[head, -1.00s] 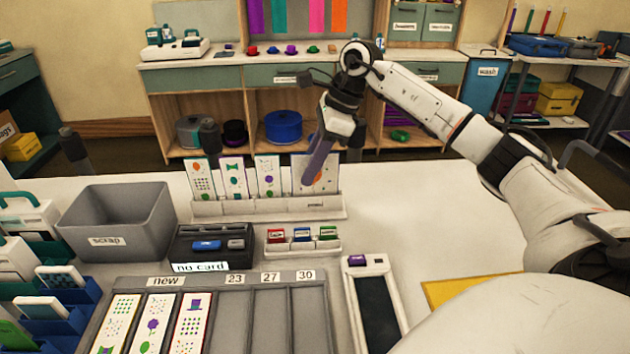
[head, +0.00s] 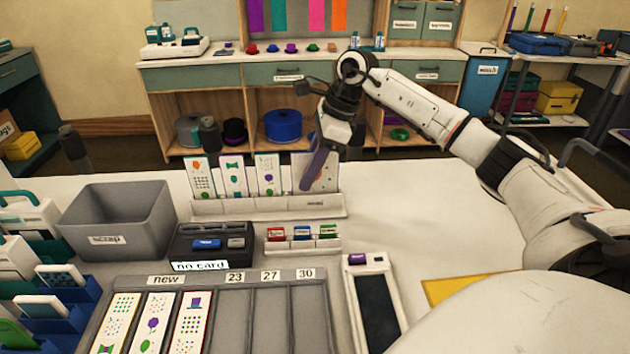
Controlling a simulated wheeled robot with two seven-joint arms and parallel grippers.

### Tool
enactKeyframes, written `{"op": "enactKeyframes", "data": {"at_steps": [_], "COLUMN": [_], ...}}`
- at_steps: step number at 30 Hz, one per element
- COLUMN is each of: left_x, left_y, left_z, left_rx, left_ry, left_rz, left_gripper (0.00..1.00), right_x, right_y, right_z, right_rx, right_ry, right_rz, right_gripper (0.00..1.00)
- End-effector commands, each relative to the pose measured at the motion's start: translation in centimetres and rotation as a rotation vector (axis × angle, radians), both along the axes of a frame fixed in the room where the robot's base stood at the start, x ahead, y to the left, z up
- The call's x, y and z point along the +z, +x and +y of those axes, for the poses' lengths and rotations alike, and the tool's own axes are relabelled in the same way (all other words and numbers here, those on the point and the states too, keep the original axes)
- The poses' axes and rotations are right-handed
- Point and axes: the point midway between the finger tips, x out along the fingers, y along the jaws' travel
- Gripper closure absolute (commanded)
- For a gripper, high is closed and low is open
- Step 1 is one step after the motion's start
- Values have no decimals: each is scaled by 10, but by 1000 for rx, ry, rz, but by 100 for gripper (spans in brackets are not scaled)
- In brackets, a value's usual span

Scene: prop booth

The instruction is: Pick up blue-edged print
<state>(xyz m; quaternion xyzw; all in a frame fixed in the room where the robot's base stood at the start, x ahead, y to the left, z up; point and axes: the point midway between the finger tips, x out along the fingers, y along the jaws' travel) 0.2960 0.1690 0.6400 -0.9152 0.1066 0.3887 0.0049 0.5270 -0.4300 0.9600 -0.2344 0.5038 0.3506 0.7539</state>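Several picture cards stand upright in the white rack (head: 262,207) behind. My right gripper (head: 317,178) points down in front of the rack's rightmost card (head: 301,171), partly hiding it. I cannot tell whether its fingers are open or touch the card. My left gripper is out of view.
A grey scrap bin (head: 112,240) and a dark card reader (head: 208,245) showing "no card" stand left of centre. A small holder (head: 303,246) has red, blue and green pieces. A white device (head: 376,305) lies right of the tray.

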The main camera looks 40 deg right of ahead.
Motion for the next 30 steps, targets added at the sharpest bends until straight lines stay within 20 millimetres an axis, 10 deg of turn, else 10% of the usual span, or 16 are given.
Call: {"op": "enactKeyframes", "data": {"at_steps": [4,9,20,30], "left_x": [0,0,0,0], "left_y": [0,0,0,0], "left_z": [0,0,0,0], "left_rx": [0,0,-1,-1], "left_ry": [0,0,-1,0], "left_rz": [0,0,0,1], "left_gripper": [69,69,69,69], "right_x": [0,0,2,61], "right_y": [0,0,0,1], "right_z": [0,0,0,0], "right_rx": [0,0,0,-1], "right_ry": [0,0,0,1], "right_rz": [0,0,-1,-7], "right_gripper": [75,100,100,100]}}
